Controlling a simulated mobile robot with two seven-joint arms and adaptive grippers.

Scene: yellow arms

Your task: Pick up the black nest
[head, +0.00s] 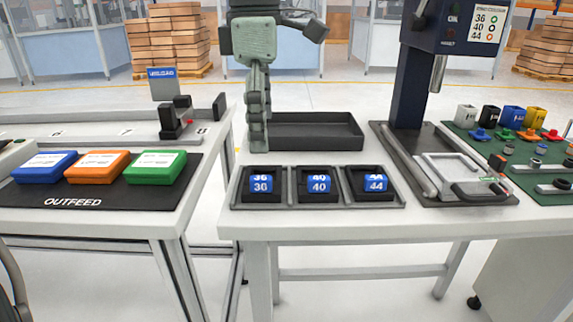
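A small black cup-like block (489,117) stands upright on the green mat at the far right of the head view. It is between a white one (466,114) and a blue one (513,117), with a yellow one (535,119) further right. Three black holders labelled 36 (262,186), 40 (319,185) and 44 (375,184) sit in a tray at the table's front. I cannot tell for certain which piece is the black nest. Nothing that I can surely call my left or right gripper shows.
A grey-green jointed mechanism (254,42) hangs by the empty black bin (325,132); I cannot tell whose it is. A dark press column (411,82) and metal-framed fixture (462,172) stand left of the mat (541,164). An outfeed mat (105,204) bears coloured boxes.

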